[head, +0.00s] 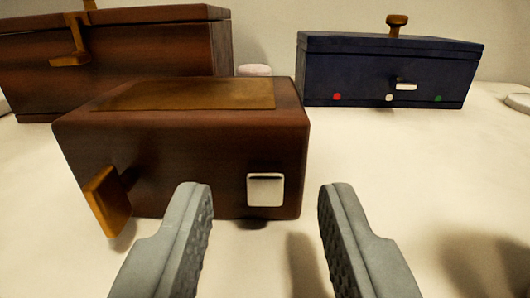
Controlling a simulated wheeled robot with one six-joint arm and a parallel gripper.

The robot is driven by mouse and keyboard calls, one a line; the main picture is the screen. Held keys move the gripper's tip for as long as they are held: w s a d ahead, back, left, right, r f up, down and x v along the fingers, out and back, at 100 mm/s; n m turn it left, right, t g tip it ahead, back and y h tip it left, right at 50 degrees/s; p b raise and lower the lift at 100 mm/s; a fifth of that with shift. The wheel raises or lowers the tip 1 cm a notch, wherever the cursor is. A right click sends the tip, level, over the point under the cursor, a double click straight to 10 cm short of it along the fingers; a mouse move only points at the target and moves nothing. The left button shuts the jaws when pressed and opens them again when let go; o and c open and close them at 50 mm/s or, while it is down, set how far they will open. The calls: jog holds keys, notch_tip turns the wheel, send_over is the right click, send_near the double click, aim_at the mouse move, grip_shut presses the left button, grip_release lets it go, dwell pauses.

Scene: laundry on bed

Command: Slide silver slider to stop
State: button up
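A silver-white square knob (266,190) is on the lower right of the front face of a small brown wooden box (190,135). A smaller silver-white slider-like piece (406,87) is on the front of a dark blue box (340,72) at the back right, above a row of red, white and green dots. I cannot tell for sure which of the two is the silver slider. My gripper (264,192) is open and empty. Its fingers frame the square knob in the picture, nearer the camera and apart from it. No slider stop is clearly visible.
An orange-brown lever (108,202) sticks out from the small box's left front. A larger brown box (120,55) with a wooden handle stands behind left. A pale pink round object (254,70) is between the boxes. The pale surface (420,160) is clear at right.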

jog(key=shift+w, duration=0.7)
grip_shut()
